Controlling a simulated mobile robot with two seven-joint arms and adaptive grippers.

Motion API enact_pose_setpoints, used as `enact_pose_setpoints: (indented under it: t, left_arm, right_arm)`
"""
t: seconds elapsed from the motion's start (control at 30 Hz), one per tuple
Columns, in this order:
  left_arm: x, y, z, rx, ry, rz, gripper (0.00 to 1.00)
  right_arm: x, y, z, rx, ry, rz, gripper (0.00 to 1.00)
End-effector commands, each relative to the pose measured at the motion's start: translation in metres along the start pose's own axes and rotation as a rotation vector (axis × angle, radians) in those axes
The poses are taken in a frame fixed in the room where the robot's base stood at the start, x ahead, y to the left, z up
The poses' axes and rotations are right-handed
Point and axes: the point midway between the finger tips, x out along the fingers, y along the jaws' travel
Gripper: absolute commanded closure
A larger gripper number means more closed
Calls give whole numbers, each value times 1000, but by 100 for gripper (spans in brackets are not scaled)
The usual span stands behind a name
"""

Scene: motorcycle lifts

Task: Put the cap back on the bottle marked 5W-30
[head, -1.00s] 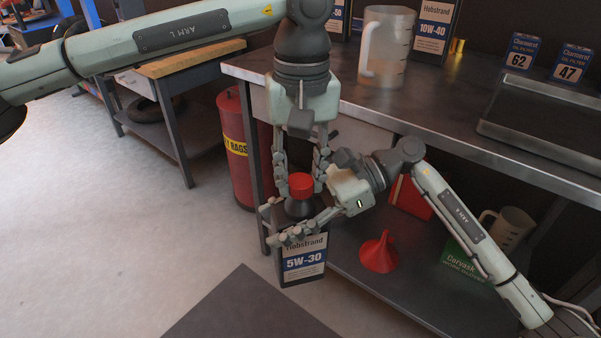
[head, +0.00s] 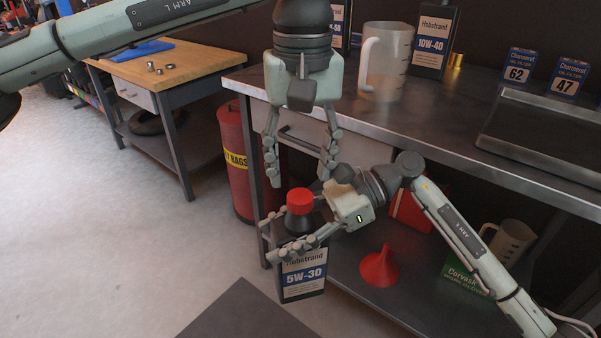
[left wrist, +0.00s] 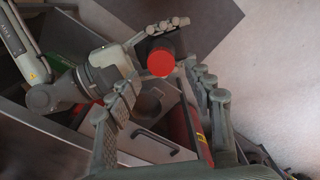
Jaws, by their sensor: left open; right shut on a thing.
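The 5W-30 bottle (head: 303,274) is dark with a white and blue label and hangs upright in front of the bench. Its red cap (head: 300,199) sits on the bottle's top; whether it is fully seated I cannot tell. The cap also shows in the left wrist view (left wrist: 161,61). My right gripper (head: 272,232) is shut around the bottle's upper part, below the cap. My left gripper (head: 301,178) is open and empty above the cap, fingers pointing down on either side and apart from it.
The metal bench (head: 440,135) carries a clear jug (head: 385,65), a 10W-40 bottle (head: 433,40) and filter boxes 62 (head: 519,66) and 47 (head: 568,77). A red funnel (head: 378,268) stands on the lower shelf. A red rag bin (head: 235,165) stands behind. The floor at left is clear.

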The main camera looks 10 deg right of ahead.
Motion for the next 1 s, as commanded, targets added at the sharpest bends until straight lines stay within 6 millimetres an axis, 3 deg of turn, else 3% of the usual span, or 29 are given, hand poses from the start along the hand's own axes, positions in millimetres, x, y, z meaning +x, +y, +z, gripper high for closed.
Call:
enact_pose_setpoints:
  t: [0.23, 0.37, 0.8, 1.0]
  left_arm:
    - [0, 0, 0, -38, 0, -2, 50]
    - [-3, -1, -1, -201, 0, -2, 50]
    - [-23, -1, -2, -1310, 0, -3, 50]
    - [-30, -1, -1, -1695, -1, -4, 50]
  right_arm:
    - [-1, 0, 3, -5, -4, -2, 100]
    - [-1, 0, 3, -5, -4, -2, 100]
    - [-1, 0, 3, -5, -4, -2, 100]
    - [-1, 0, 3, -5, -4, -2, 100]
